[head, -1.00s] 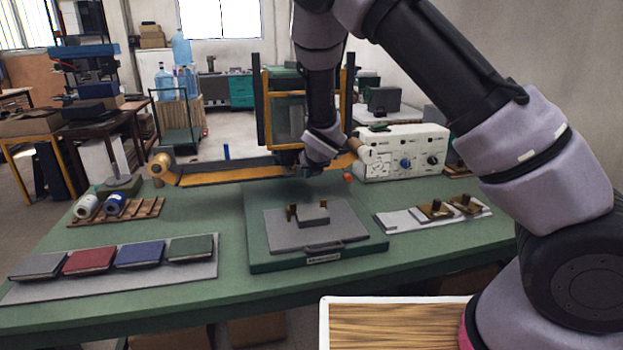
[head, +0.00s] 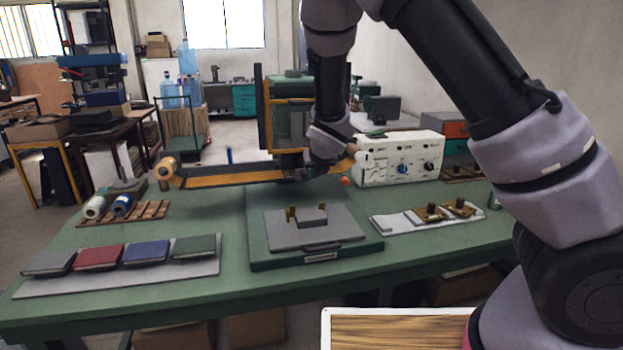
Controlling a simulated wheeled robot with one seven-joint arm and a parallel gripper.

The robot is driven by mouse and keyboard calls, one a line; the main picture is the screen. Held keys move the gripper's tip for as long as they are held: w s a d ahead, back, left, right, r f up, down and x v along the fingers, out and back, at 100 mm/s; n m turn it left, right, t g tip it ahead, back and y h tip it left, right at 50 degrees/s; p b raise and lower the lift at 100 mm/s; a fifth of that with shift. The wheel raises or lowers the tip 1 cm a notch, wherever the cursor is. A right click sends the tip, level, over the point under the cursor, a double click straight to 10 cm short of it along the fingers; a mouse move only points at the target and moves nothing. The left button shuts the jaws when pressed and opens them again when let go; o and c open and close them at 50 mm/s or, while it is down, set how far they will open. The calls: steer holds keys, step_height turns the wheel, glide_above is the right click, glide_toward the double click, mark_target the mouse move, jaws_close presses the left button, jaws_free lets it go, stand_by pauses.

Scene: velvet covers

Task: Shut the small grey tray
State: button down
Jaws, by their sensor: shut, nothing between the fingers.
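The small grey tray (head: 285,240) appears to be the flat grey plate with a dark handle (head: 320,246) at its front edge. It lies on a green base (head: 262,263) in the middle of the table. A grey block (head: 311,217) and two short brass posts stand on it. My gripper (head: 302,176) is behind and above the tray, apart from it, in front of the green and yellow machine. It is shut and empty. Its fingers are small and partly lost against the dark machine parts.
Grey, red, blue and green covers (head: 97,257) lie on a board at the left. An orange strip with rollers (head: 230,181) runs behind. A white control box (head: 402,158) and brass pieces on a white plate (head: 385,224) are at the right. The table front is clear.

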mark_target(306, 172)
steer(key=w+r+x, duration=0.1)
steer(key=x, duration=0.8)
steer(key=shift+w, duration=0.5)
stand_by(0.4)
steer(key=w, duration=0.2)
steer(key=w+a, duration=0.1)
steer(key=w, duration=0.1)
steer(key=shift+w+a, duration=0.1)
steer(key=shift+w, duration=0.1)
steer(key=shift+w+r, duration=0.1)
